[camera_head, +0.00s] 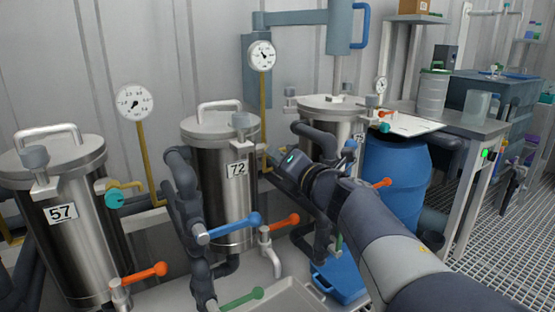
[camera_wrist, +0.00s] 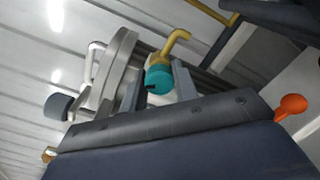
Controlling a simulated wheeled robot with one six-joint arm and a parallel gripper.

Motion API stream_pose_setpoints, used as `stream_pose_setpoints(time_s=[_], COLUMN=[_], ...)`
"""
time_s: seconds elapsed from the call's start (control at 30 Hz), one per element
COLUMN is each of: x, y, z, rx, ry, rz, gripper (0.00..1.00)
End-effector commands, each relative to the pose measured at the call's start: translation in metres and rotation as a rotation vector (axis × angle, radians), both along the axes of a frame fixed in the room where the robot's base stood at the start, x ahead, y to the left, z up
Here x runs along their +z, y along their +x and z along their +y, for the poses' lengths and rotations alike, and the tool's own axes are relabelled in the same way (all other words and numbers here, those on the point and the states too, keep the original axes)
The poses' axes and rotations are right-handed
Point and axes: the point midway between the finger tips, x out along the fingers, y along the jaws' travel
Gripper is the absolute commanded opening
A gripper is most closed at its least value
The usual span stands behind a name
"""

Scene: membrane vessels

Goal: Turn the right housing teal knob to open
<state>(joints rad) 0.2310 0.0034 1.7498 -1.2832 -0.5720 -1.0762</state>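The right housing (camera_head: 333,107) is a steel vessel with a lid, partly hidden behind my arm. A small teal knob (camera_head: 384,127) shows at its right side. The wrist view shows a teal knob (camera_wrist: 158,79) close up, beside a yellow pipe, a round lid and a grey cap; I cannot tell for certain which housing it belongs to.
Housing 72 (camera_head: 222,185) and housing 57 (camera_head: 68,225) stand to the left, the latter with its own teal knob (camera_head: 114,200). Orange and blue valve handles (camera_head: 235,228) stick out in front. A blue barrel (camera_head: 398,180) and a bench (camera_head: 455,123) are at the right.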

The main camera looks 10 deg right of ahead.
Motion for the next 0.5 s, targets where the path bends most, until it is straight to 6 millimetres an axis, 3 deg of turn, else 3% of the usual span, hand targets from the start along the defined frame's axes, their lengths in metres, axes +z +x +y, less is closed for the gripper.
stream_pose_setpoints(time_s=[0.23, 0.5], x=[0.0000, 0.0010], y=[0.0001, -0.0015], z=[0.0000, -0.0008], rx=[0.000, -0.001], ry=[0.002, 0.002], rz=[0.001, -0.001], gripper=[0.49, 0.49])
